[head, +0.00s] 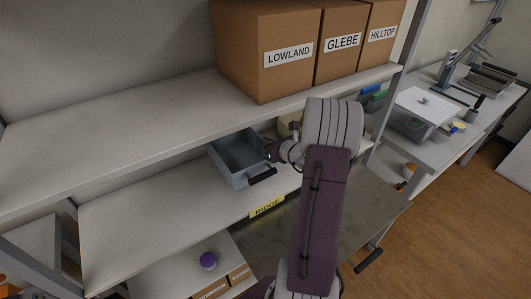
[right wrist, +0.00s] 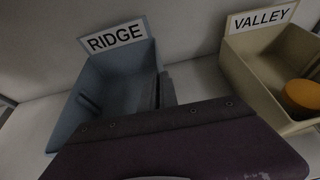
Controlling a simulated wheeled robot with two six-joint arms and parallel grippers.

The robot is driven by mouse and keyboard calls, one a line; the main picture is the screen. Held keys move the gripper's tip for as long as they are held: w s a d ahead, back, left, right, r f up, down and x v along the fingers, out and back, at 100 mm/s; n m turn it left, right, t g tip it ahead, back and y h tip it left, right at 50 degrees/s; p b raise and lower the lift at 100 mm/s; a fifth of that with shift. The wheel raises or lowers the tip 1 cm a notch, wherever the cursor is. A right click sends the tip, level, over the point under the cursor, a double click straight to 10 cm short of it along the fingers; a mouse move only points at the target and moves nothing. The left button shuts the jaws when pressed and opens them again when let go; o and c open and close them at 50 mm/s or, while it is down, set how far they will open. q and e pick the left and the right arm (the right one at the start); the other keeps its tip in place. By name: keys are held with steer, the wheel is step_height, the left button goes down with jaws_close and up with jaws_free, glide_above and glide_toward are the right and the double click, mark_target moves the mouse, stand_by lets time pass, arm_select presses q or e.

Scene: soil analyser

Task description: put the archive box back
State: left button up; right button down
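Three brown cardboard boxes stand side by side at the right of the upper shelf in the head view: LOWLAND (head: 290,75), GLEBE (head: 342,62) and HILLTOP (head: 383,50). The frames do not show which is the archive box. My right gripper (head: 273,153) is at the right side of a blue-grey open bin (head: 232,171) on the shelf below. In the right wrist view its grey fingers (right wrist: 160,92) are at the right wall of this bin, labelled RIDGE (right wrist: 117,34). My wrist hides part of them, so their opening and any contact are unclear. My left gripper is out of view.
A cream VALLEY bin (right wrist: 262,65) with an orange-lidded item (right wrist: 302,95) stands to the right. A yellow RIDGE label (head: 267,207) is on the shelf edge. Cardboard boxes (head: 212,290) and a purple-capped item (head: 208,261) are below. The upper shelf's left part (head: 90,145) is bare.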

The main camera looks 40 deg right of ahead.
step_height(320, 180, down, 3)
steer(key=shift+s+f+b, duration=0.1)
steer(key=shift+f+b, duration=0.05)
steer(key=shift+b, duration=0.25)
steer(key=shift+d+f, duration=0.1)
steer(key=shift+f, duration=0.25)
steer(key=c, duration=1.6)
jaws_free()
steer(key=shift+f, duration=0.1)
steer(key=shift+c, duration=0.2)
